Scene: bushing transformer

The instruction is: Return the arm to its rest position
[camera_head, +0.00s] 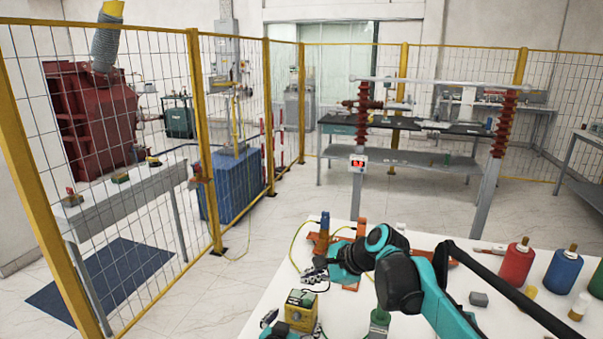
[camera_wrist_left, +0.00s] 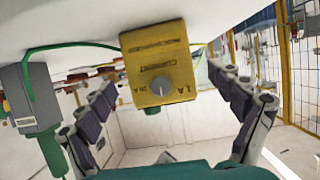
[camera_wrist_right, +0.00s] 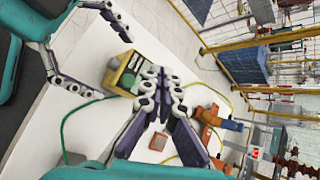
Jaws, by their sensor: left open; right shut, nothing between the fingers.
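My right gripper (camera_head: 315,273) is shut and empty above the white table, behind the yellow box in the head view. In the right wrist view its fingertips (camera_wrist_right: 165,85) are together. My left gripper (camera_head: 290,328) is low at the table's front, partly cut off by the picture edge. In the left wrist view its fingers (camera_wrist_left: 165,105) are spread wide. A yellow box with a dial (camera_wrist_left: 160,65) lies ahead between them, apart from both fingers. The yellow box also shows in the head view (camera_head: 301,311) and right wrist view (camera_wrist_right: 127,73).
The white table (camera_head: 262,305) also carries orange clamp parts (camera_head: 361,228), a small grey block (camera_head: 478,298), and red (camera_head: 517,262) and blue (camera_head: 563,270) bottles at right. Green cables run near the box. A yellow-framed mesh fence (camera_head: 198,130) stands beyond.

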